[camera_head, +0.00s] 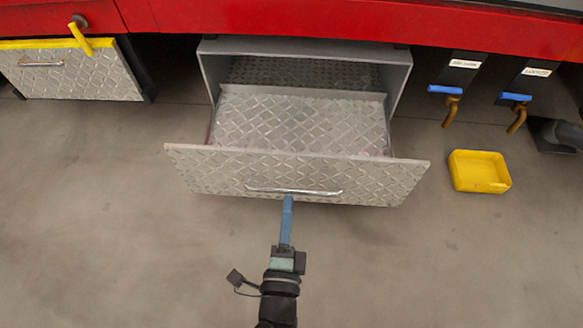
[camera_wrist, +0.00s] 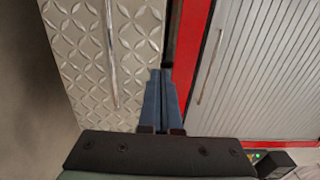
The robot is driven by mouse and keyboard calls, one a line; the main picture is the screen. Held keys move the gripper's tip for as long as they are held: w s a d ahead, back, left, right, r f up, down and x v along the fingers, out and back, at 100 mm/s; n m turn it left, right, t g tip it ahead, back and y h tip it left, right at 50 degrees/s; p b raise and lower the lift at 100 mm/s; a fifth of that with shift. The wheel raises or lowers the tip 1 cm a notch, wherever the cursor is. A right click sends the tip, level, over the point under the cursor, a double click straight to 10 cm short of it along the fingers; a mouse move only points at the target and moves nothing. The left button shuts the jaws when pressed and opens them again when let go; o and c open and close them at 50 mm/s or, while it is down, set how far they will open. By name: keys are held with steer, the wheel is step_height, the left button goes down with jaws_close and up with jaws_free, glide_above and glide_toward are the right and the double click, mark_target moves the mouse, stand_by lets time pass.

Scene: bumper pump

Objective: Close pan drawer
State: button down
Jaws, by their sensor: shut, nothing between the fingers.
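The pan drawer (camera_head: 297,176) is a diamond-plate metal drawer under the red vehicle body, pulled well out of its grey housing (camera_head: 304,47). Its inside looks empty. A metal bar handle (camera_head: 294,191) runs along the drawer front. My gripper (camera_head: 288,200) has its blue fingers shut with nothing between them, at the drawer front near the middle of the handle; I cannot tell whether they touch it. In the wrist view the shut fingers (camera_wrist: 162,88) show beside the drawer front (camera_wrist: 82,50), to the right of its handle (camera_wrist: 111,60).
A shut diamond-plate compartment (camera_head: 75,75) with a yellow lever (camera_head: 80,38) is at the left. Blue-handled valves (camera_head: 445,90) and a yellow tray (camera_head: 479,171) on the floor are at the right. The floor in front is clear. A ribbed grey shutter (camera_wrist: 252,75) shows in the wrist view.

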mark_target(292, 156)
steer(key=w+b, duration=0.2)
steer(key=w, duration=0.7)
steer(key=shift+w+d, duration=0.15)
steer(key=shift+w, duration=0.15)
steer(key=shift+r, duration=0.1)
